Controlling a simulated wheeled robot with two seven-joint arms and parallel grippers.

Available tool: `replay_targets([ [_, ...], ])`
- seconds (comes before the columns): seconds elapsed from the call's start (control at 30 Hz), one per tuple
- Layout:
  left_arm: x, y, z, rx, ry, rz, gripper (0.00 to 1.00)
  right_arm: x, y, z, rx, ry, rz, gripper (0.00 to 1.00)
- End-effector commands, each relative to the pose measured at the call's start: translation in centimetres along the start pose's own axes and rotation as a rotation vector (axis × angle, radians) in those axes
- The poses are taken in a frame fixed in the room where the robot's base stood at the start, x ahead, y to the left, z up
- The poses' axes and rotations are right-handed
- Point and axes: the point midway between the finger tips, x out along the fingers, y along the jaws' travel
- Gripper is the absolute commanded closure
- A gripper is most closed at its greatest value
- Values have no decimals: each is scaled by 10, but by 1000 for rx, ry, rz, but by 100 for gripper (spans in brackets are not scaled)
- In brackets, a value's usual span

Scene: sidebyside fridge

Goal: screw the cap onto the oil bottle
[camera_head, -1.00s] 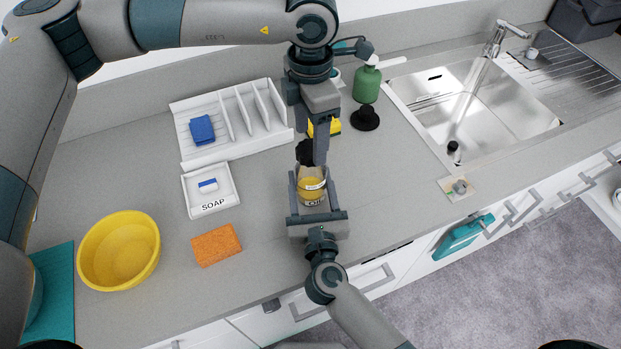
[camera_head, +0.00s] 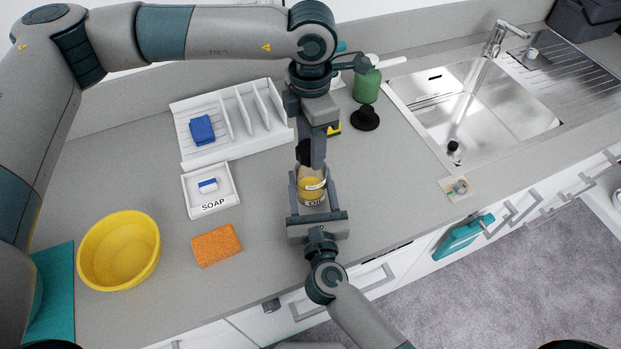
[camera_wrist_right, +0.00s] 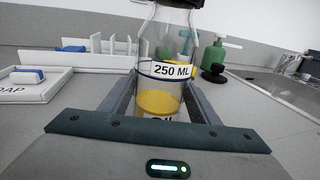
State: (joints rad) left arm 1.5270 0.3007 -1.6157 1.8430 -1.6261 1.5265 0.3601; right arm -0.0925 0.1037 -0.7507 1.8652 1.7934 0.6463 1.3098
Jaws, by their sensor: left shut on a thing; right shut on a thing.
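The oil bottle (camera_head: 312,189) stands upright on the counter, clear with yellow oil inside. My right gripper (camera_head: 311,192) is shut on the oil bottle from the front. In the right wrist view the bottle (camera_wrist_right: 163,85) sits between the fingers, with a "250 ML" label and its top cut off at a black part (camera_wrist_right: 178,3). My left gripper (camera_head: 311,155) points down from above and is shut on the black cap (camera_head: 303,152) over the bottle's mouth. The fingers partly hide the cap, so I cannot tell whether it is seated on the neck.
A soap tray (camera_head: 228,200), orange sponge (camera_head: 217,245) and yellow bowl (camera_head: 119,252) lie to the left. A white rack (camera_head: 187,152) stands behind. A green bottle (camera_head: 366,86), black plunger-like object (camera_head: 365,118) and sink (camera_head: 500,110) are to the right.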

Motion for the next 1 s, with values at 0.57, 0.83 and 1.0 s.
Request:
replay_targets([
  [0.57, -4, 0, 0, 0, -1, 0, 32, 0, 0, 0, 0, 0, 0, 100],
  [0.83, -31, 0, 0, 0, -2, 2, 32, 0, 0, 0, 0, 0, 0, 100],
  [1.0, -61, 1, 1, 0, -3, 2, 32, 0, 0, 0, 0, 0, 0, 100],
])
